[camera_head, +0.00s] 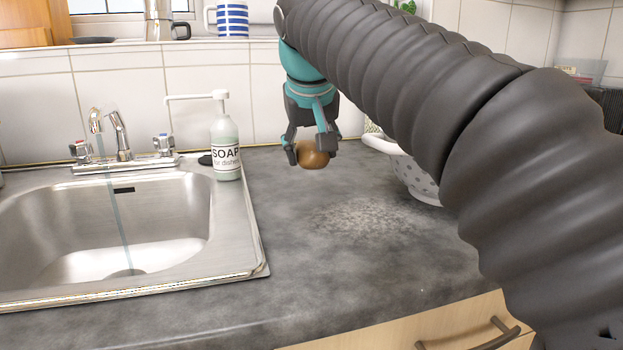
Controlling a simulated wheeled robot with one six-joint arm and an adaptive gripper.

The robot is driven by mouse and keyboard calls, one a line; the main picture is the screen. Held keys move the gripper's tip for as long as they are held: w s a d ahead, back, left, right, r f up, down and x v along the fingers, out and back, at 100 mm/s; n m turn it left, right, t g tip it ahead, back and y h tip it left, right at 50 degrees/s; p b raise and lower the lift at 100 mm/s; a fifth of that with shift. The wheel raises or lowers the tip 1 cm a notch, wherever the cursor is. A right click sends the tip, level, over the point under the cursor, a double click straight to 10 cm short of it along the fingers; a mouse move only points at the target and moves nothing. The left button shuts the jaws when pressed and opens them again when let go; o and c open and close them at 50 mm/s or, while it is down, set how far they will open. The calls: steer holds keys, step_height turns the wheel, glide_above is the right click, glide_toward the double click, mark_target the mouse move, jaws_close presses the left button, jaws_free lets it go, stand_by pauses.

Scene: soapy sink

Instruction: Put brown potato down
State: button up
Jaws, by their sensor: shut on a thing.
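The brown potato (312,156) is a small rounded brown thing between the fingertips of my gripper (308,150). My gripper is teal and dark grey, points down and is shut on the potato. The potato appears to be held above the grey countertop (290,230), towards its back; the exact height cannot be told from this one view. My fingers cover the potato's upper sides.
Left of my gripper are a soap bottle (225,145) and a steel sink (120,225) with a tap (118,135) and a thin stream of water. The counter's middle is clear.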

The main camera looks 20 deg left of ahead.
mark_target(312, 195)
steer(key=shift+f, duration=2.1)
steer(key=shift+f+b, duration=0.25)
steer(key=shift+b, duration=0.15)
steer(key=o, duration=1.3)
steer(key=p+v, duration=0.2)
steer(key=v, duration=1.2)
